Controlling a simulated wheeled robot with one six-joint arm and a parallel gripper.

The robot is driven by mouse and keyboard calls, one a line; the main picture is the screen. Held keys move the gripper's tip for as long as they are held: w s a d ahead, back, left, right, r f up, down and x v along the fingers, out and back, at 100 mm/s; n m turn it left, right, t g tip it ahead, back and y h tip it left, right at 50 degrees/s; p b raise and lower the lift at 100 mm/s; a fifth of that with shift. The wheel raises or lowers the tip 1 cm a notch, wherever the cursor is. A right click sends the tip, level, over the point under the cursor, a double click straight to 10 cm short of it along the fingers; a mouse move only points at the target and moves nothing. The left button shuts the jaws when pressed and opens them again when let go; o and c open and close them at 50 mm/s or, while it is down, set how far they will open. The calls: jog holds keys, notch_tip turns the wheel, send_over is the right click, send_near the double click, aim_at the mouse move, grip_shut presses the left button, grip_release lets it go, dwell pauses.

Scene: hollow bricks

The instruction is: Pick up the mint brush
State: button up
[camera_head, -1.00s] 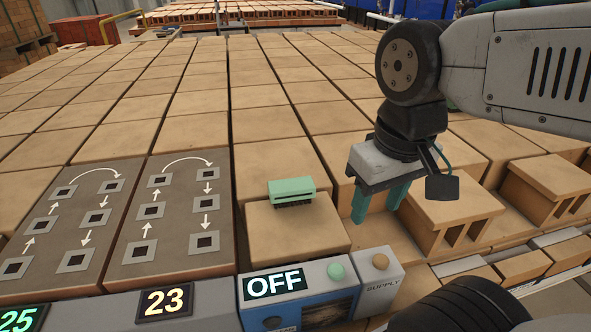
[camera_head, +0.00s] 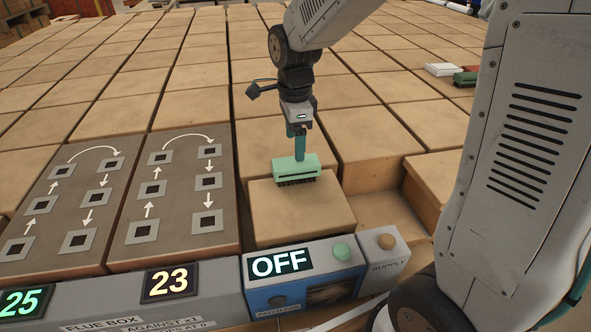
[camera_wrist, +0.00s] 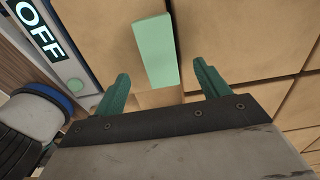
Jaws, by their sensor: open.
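The mint brush (camera_head: 297,169) lies on a tan brick, its dark bristles facing down. It also shows in the wrist view (camera_wrist: 155,52) as a pale green block, seen from above. My gripper (camera_head: 299,150) is right above the brush in the head view, with its green fingers pointing down. In the wrist view my gripper (camera_wrist: 160,82) has its two fingers apart, one on each side of the brush's near end. Nothing is held. I cannot tell from the head view whether the fingertips touch the brush.
A box with an OFF display (camera_head: 281,263) and a pale green button stands in front of the brick. Grey panels with arrows (camera_head: 180,195) lie to the left. A white block (camera_head: 443,69) and a green brush (camera_head: 465,79) lie at the back right.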

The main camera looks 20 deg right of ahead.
aim_at(296, 164)
notch_tip(296, 164, down, 8)
jog(key=shift+s+d+r, duration=0.1)
jog(key=c, duration=1.1)
